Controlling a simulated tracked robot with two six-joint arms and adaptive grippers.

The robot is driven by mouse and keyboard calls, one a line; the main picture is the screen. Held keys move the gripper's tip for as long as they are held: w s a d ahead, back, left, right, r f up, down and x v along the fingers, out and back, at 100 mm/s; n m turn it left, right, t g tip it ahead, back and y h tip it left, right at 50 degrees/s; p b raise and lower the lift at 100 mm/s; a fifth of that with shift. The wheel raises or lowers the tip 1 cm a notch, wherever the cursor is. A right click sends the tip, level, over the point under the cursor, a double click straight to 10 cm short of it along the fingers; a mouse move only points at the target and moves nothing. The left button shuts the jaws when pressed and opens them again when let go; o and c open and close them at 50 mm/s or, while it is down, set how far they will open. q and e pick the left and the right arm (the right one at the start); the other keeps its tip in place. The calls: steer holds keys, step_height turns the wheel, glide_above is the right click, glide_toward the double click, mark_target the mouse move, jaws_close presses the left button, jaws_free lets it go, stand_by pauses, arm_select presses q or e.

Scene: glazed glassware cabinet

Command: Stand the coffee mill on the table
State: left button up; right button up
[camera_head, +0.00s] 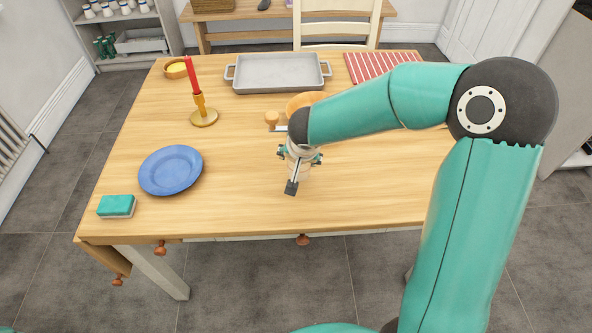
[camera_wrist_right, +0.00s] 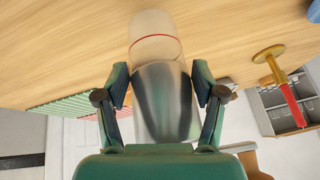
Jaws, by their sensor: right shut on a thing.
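The coffee mill (camera_wrist_right: 158,55) is a cylinder with a grey metal-like part, a thin red ring and a frosted, pale end. My right gripper (camera_head: 300,155) is shut around its grey part, with one finger on each side; the fingers also show in the right wrist view (camera_wrist_right: 162,92). In the head view the mill (camera_head: 299,172) is mostly hidden by my right gripper and arm, over the middle of the table (camera_head: 235,215). Its pale end points toward the tabletop in the wrist view. I cannot tell whether it touches. My left gripper is out of view.
A blue plate (camera_head: 171,170), green sponge (camera_head: 117,206) and candlestick with red candle (camera_head: 203,114) stand left. A grey tray (camera_head: 278,72) and a red striped mat (camera_head: 383,66) lie behind. A wooden knob (camera_head: 271,117) and orange bowl (camera_head: 303,101) are close behind my gripper. The front middle is clear.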

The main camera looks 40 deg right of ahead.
mark_target(299, 180)
step_height(299, 180, down, 4)
steer(key=shift+f+b, duration=0.15)
steer(key=shift+b, duration=0.4)
steer(key=o, duration=1.8)
